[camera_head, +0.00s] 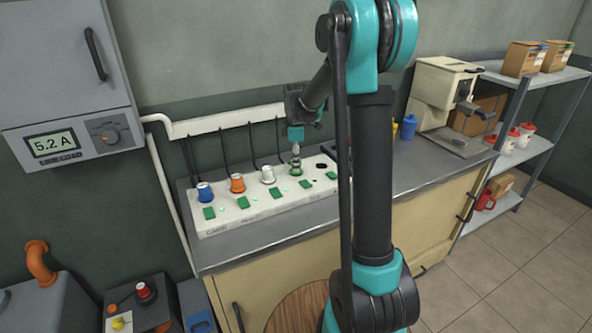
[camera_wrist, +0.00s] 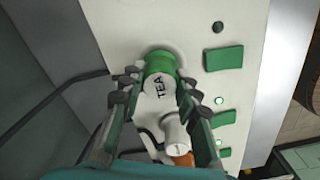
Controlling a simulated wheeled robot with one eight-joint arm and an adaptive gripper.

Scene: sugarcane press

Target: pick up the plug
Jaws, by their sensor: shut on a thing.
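The plug labelled TEA, with a white body and a green collar (camera_wrist: 159,64), stands at the white socket panel (camera_head: 222,225). It also shows in the head view as a small green-ringed plug (camera_head: 297,172) under my gripper (camera_head: 296,158). In the wrist view my gripper (camera_wrist: 158,84) has its fingers on both sides of the plug and is shut on it. The plug's lower end is at or very near the panel; I cannot tell whether it is still seated in its socket.
Blue (camera_head: 204,191), orange (camera_head: 237,184) and white (camera_head: 268,175) plugs stand in a row to the left. An empty dark socket (camera_head: 321,166) is to the right. Green switches (camera_head: 276,193) line the panel's front. Black cables hang behind. A coffee machine (camera_head: 444,95) stands farther right.

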